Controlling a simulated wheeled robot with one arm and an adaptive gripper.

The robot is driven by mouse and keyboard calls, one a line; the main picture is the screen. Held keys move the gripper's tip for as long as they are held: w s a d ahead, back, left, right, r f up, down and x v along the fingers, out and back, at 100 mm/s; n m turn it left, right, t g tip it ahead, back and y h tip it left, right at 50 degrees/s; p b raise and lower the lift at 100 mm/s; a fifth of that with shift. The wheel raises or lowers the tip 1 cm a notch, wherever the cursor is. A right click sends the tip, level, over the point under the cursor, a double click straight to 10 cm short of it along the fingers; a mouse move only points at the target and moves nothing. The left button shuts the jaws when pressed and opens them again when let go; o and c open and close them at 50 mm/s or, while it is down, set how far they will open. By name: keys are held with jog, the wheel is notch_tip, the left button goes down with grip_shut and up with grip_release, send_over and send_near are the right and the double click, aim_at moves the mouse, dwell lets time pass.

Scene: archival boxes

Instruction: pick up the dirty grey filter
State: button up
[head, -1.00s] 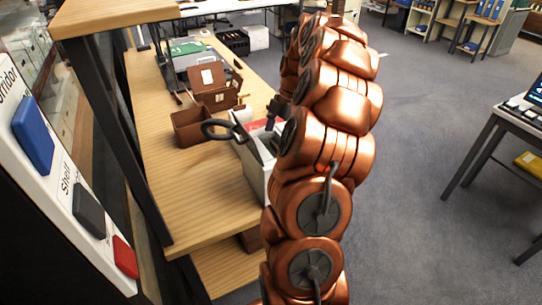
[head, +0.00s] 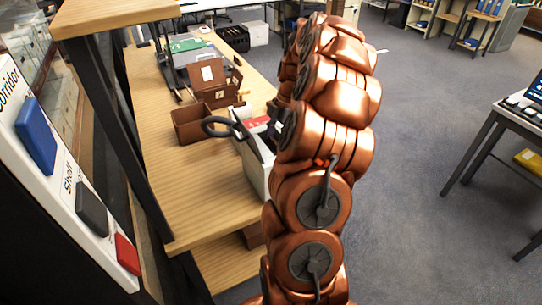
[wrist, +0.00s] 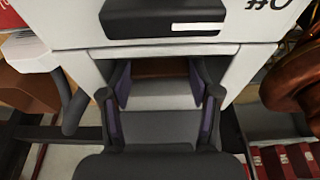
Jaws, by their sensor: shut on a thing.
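A white machine (head: 252,165) with a red patch on top and a dark hose stands at the right edge of the wooden bench, partly behind my arm. In the wrist view its white housing (wrist: 75,32) has an opening in its front, below a black block with a white label. My gripper (wrist: 162,98) points into this opening, one dark finger on each side. It is shut on a flat grey piece, the grey filter (wrist: 160,127), which lies between the fingers. How dirty it is, I cannot tell. My arm hides most of the gripper in the head view.
Brown boxes (head: 215,85) stand on the bench behind the machine. A black shelf post and a sign with blue, grey and red blocks (head: 36,135) are at left. Red boxes (wrist: 282,162) show low at right in the wrist view.

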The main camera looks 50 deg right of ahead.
jog(key=shift+c, duration=1.1)
jog(key=shift+r, duration=0.1)
notch_tip(320, 180, up, 18)
jog(key=b, duration=0.1)
jog(key=shift+f, duration=0.2)
